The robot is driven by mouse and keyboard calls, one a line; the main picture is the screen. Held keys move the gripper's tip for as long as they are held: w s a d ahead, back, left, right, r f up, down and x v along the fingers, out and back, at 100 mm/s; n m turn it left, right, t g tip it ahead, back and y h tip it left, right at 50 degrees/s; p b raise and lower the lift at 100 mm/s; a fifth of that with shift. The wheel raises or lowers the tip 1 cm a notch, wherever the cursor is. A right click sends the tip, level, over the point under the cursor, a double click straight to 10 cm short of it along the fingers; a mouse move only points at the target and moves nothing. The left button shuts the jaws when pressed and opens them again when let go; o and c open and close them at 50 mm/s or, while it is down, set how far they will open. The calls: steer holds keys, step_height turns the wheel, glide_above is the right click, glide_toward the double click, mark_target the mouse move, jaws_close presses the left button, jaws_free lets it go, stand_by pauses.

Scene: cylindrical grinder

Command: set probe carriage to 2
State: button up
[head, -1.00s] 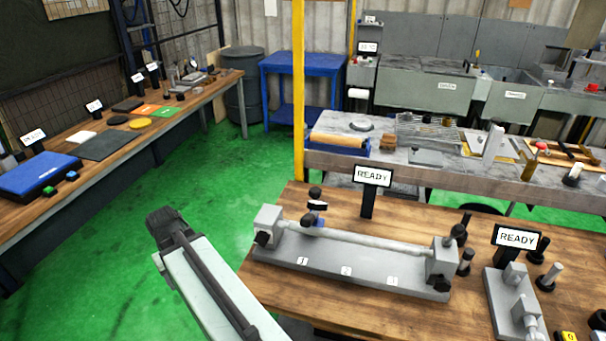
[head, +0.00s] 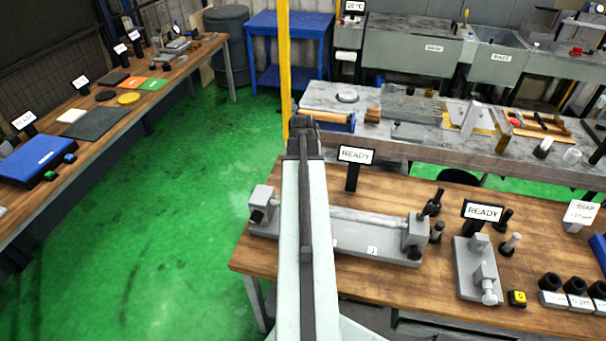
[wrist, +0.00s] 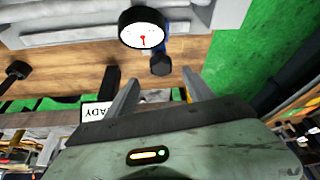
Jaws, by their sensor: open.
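The probe carriage shows in the wrist view as a round dial gauge (wrist: 142,33) with a white face and red needle. A dark knob (wrist: 160,65) sits beside it, with a blue part (wrist: 180,27) partly hidden behind. In the head view my arm hides the carriage. The grey grinder bed (head: 395,252) lies on the wooden bench, with number plate 3 (head: 373,250) visible; plate 2 is partly covered and plate 1 hidden. My gripper (wrist: 160,92) is open and empty, its two fingers pointing toward the knob, apart from it in the picture.
A READY sign (head: 355,155) stands behind the grinder, also in the wrist view (wrist: 96,112) near the left finger. A second fixture (head: 475,270) and black posts (head: 437,231) stand to the right. Green floor is clear on the left.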

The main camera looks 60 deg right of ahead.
steer(key=b+x, duration=0.4)
steer(key=x, duration=0.2)
steer(key=shift+r, duration=0.1)
jaws_close()
